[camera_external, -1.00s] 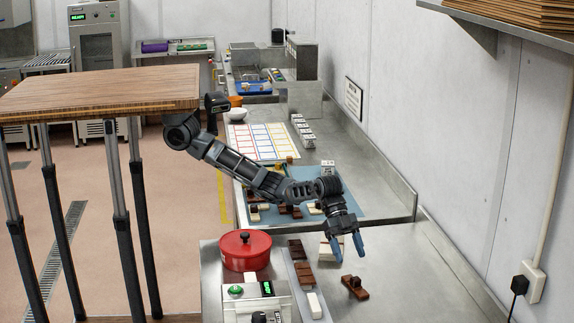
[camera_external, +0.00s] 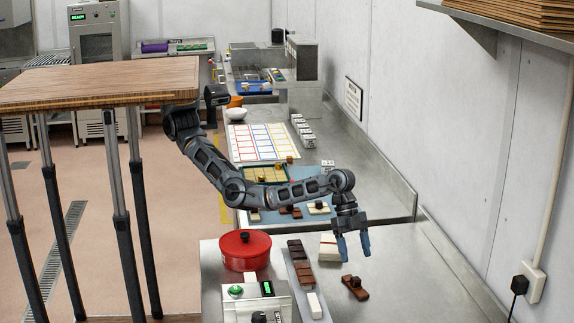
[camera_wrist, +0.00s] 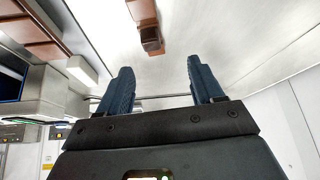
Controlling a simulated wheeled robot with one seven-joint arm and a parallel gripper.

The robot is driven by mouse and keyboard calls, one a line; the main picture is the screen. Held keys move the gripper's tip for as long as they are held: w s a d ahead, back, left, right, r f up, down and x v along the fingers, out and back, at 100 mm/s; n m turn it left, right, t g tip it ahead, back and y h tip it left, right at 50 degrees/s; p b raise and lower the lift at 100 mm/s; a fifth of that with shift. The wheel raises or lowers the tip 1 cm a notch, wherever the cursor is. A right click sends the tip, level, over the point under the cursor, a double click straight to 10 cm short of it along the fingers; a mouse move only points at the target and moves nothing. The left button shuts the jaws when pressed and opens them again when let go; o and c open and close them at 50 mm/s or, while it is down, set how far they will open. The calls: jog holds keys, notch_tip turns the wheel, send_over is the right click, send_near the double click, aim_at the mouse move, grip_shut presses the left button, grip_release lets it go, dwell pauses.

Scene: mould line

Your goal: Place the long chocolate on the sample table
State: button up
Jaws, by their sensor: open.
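A brown chocolate piece (camera_external: 355,287) with a dark raised knob lies alone on the steel counter, right of a tray of bars. It looks longish, but I cannot tell for sure that it is the long chocolate. My gripper (camera_external: 354,253), with two blue fingers, is open and empty, pointing down above and behind this piece, apart from it. In the wrist view, a brown piece with a dark knob (camera_wrist: 144,14) shows at the top, beyond and between the fingertips (camera_wrist: 158,68). No table is marked as the sample table.
A narrow tray (camera_external: 291,277) holds brown and white bars. A red lidded pot (camera_external: 245,250) and a scale-like device (camera_external: 255,298) stand left of it. White bars (camera_external: 328,247) lie behind the gripper. A wooden-topped table (camera_external: 100,84) stands left. The counter's right side is clear.

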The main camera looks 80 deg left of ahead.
aim_at(356, 278)
jog(key=shift+s+d+f, duration=0.2)
jog(key=shift+s+f, duration=0.25)
jog(key=shift+f, duration=0.25)
jog(key=shift+x, duration=3.6)
jog(key=shift+a, duration=0.1)
grip_shut()
